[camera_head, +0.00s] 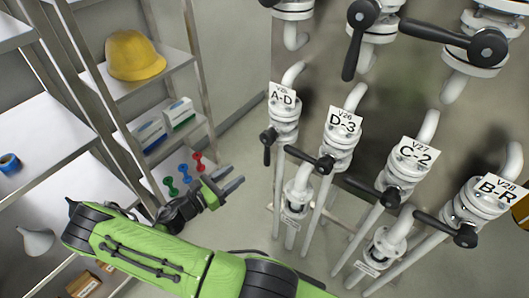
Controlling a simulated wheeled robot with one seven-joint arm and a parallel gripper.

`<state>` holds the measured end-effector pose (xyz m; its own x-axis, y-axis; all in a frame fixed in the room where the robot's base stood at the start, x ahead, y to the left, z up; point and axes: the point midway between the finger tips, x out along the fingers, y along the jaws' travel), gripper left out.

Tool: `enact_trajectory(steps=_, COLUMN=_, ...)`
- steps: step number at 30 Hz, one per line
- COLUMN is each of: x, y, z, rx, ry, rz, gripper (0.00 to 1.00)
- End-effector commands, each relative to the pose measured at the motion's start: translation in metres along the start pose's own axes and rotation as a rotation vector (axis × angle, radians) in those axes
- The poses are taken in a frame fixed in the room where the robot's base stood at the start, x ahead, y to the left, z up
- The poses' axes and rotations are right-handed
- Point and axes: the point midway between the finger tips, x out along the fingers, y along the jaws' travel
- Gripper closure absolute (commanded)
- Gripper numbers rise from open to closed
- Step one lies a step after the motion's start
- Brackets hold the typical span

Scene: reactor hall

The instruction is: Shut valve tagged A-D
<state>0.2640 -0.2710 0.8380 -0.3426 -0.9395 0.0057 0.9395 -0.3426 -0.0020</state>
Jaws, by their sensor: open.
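The valve tagged A-D (284,117) is a white pipe valve at the left end of the lower row, with its label (283,97) at the top. Its black lever handle (267,145) points down, roughly along the pipe. My gripper (232,182) is open and empty, to the left of and lower than this handle in the picture, apart from it. My green arm reaches in from the bottom of the picture.
Valves tagged D-3 (343,130), C-2 (409,163) and B-R (487,203) stand to the right, their levers crosswise. More valves hang above. At left, metal shelves hold a yellow hard hat (135,56), boxes (179,112) and small coloured items (197,161).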

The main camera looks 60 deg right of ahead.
Motion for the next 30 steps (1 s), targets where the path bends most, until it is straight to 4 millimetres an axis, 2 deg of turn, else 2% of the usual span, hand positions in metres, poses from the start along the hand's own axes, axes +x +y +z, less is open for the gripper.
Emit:
enact_trajectory(steps=12, x=0.103, y=-0.003, z=-0.003, rx=0.003, ry=0.004, rz=-0.010, gripper=0.53)
enact_trajectory(steps=16, x=0.130, y=-0.003, z=-0.002, rx=0.003, ry=0.004, rz=-0.008, gripper=0.53)
enact_trajectory(steps=21, x=0.146, y=-0.002, z=-0.002, rx=0.002, ry=0.005, rz=-0.004, gripper=0.53)
enact_trajectory(steps=28, x=0.147, y=-0.002, z=-0.001, rx=0.002, ry=0.005, rz=-0.004, gripper=0.53)
enact_trajectory(steps=29, x=0.147, y=-0.002, z=-0.001, rx=0.002, ry=0.005, rz=-0.004, gripper=0.55)
enact_trajectory(steps=30, x=0.147, y=-0.002, z=-0.001, rx=0.002, ry=0.005, rz=-0.004, gripper=0.61)
